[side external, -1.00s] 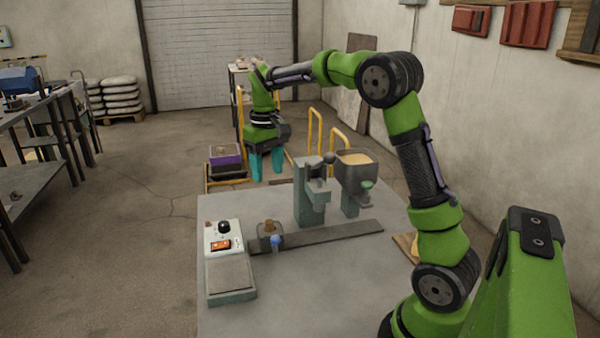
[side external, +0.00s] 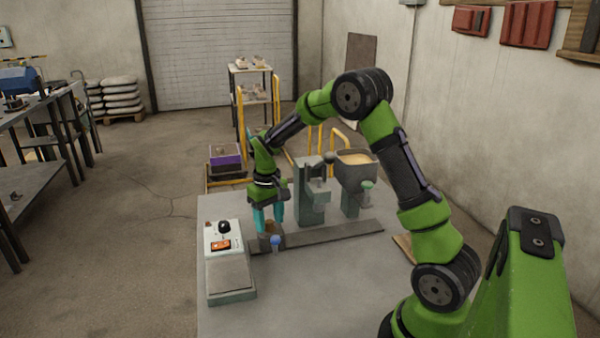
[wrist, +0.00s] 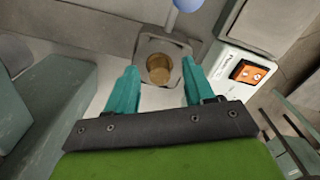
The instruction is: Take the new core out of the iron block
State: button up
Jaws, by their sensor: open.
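The new core (side external: 270,226) is a small brown cylinder standing in the grey iron block at the left end of a dark rail. In the wrist view the core (wrist: 159,69) shows its round top in the opening of the iron block (wrist: 181,49). My gripper (side external: 269,228) has teal fingers and points down at the core. In the wrist view my gripper (wrist: 157,88) is open, its two fingers spread wide with the core between and just beyond their tips. I cannot tell whether the fingers touch the block. Much of the block is hidden in the side view.
A blue-knobbed handle (side external: 275,241) stands at the block's front. A control box (side external: 231,280) with an orange switch is to the left. A grey-green post (side external: 308,195) and a hopper of sand (side external: 356,172) stand to the right. The front tabletop (side external: 320,290) is clear.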

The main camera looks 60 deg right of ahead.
jog(key=shift+f, duration=0.25)
grip_shut()
jog(key=shift+r, duration=0.2)
